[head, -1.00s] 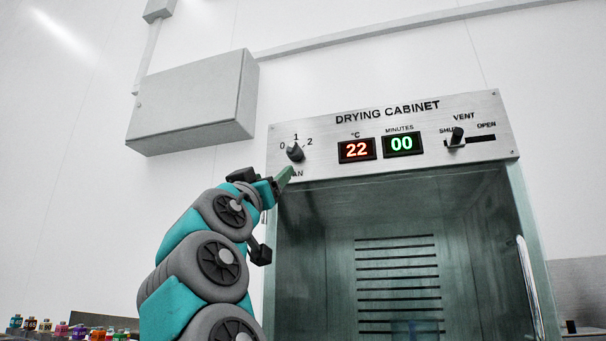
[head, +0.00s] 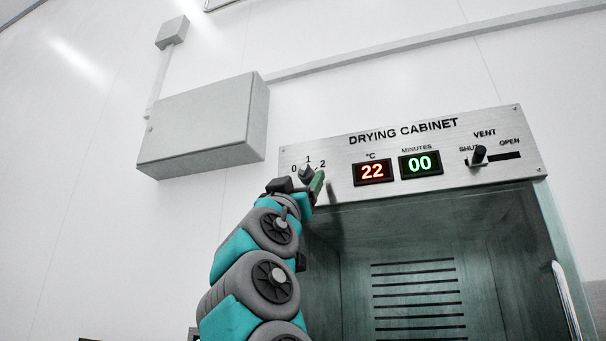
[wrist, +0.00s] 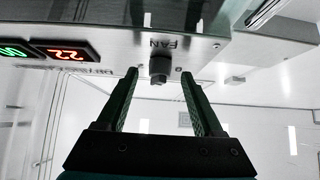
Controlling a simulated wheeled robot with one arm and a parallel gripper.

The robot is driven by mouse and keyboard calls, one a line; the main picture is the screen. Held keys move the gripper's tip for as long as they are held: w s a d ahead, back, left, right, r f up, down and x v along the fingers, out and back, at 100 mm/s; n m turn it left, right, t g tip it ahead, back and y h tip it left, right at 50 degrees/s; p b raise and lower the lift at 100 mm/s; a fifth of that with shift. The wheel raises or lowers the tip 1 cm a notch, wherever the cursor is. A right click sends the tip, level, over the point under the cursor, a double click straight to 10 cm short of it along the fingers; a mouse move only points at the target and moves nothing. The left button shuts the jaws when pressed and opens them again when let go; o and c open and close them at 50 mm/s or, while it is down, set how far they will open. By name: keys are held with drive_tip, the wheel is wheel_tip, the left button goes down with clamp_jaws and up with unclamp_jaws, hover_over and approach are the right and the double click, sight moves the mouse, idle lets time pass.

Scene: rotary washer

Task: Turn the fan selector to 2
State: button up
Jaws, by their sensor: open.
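The fan selector (head: 307,171) is a small grey knob on the drying cabinet's control panel, with marks 0, 1 and 2 around it. My gripper (head: 318,184) is at the panel just below and in front of the knob, hiding its lower part. In the wrist view the fan selector (wrist: 159,66) shows dark under the upside-down FAN label, between and just beyond the two green fingertips. My gripper (wrist: 160,84) is open, with a gap on both sides of the knob. I cannot tell which mark the knob points to.
To the right on the panel are the red 22 display (head: 372,172), the green 00 display (head: 420,163) and the vent slider (head: 478,155), near SHUT. A grey wall box (head: 195,130) is at left. The glass-fronted cabinet (head: 420,260) is below.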

drive_tip(key=shift+w+d+r, duration=0.15)
drive_tip(key=shift+w+r, duration=0.3)
drive_tip(key=shift+w, duration=0.05)
clamp_jaws()
idle(0.4)
